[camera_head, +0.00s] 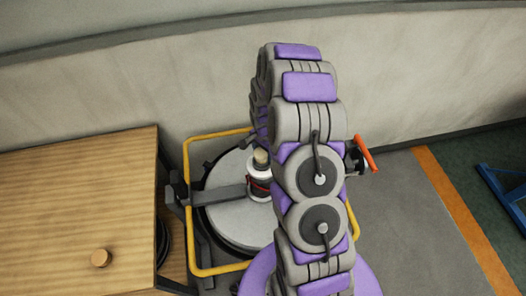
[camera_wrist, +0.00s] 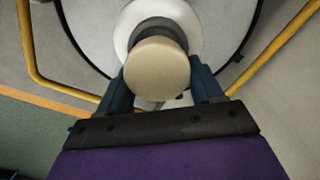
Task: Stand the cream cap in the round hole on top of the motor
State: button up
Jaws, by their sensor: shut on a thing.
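The cream cap (camera_wrist: 157,68) is between the two blue fingers of my gripper (camera_wrist: 159,84) in the wrist view, and the gripper is shut on it. In the head view the cap (camera_head: 261,157) shows upright at the top of the white motor (camera_head: 259,171), just left of my arm. The motor's pale round top (camera_wrist: 188,18) lies behind the cap in the wrist view. The cap covers the hole, so I cannot tell whether its lower end is inside it. My gripper is mostly hidden behind my arm in the head view.
The motor stands on a grey round tank lid (camera_head: 228,214) with a yellow rail (camera_head: 187,232) around it. An orange-handled lever (camera_head: 365,153) is at right. A wall runs behind.

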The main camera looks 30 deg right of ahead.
jog(key=shift+a+f, duration=0.1)
jog(key=shift+a, duration=0.25)
jog(key=shift+d+f, duration=0.2)
jog(key=shift+d, duration=0.4)
jog(key=shift+d+f, duration=0.15)
jog(key=shift+d, duration=0.45)
jog(key=shift+a+r, duration=0.1)
jog(key=shift+a, duration=0.45)
jog(key=shift+d+f, duration=0.15)
jog(key=shift+f, duration=0.2)
jog(key=shift+a+f, duration=0.1)
jog(key=shift+a, duration=0.15)
jog(key=shift+s+f, duration=0.1)
jog(key=shift+s, duration=0.05)
